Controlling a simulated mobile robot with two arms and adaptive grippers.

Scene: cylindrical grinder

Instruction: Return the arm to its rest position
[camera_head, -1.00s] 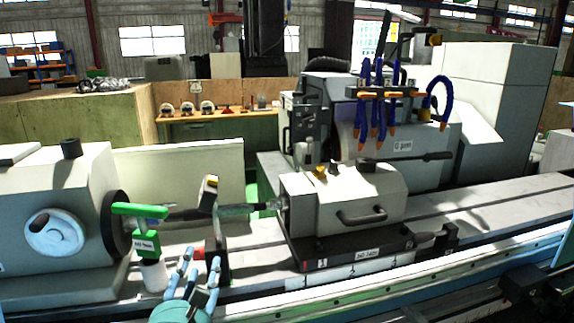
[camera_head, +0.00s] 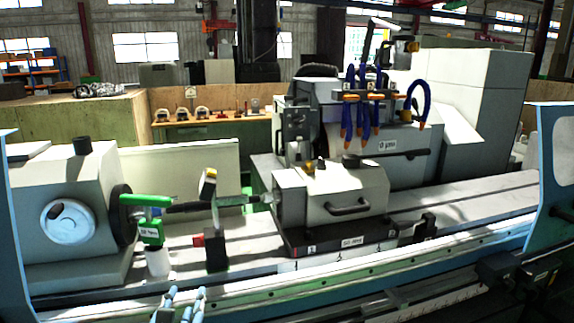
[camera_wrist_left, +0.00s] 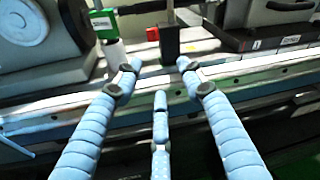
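My left gripper (camera_head: 180,304) shows at the bottom edge of the head view, with only its light blue finger ends in sight. In the left wrist view its blue fingers (camera_wrist_left: 158,85) are spread apart with nothing between them. It is in front of the machine's front rail, clear of the parts on the bed. My right gripper is not in view.
Blue-framed panels (camera_head: 555,160) stand at both sides. Open room lies in front of the rail.

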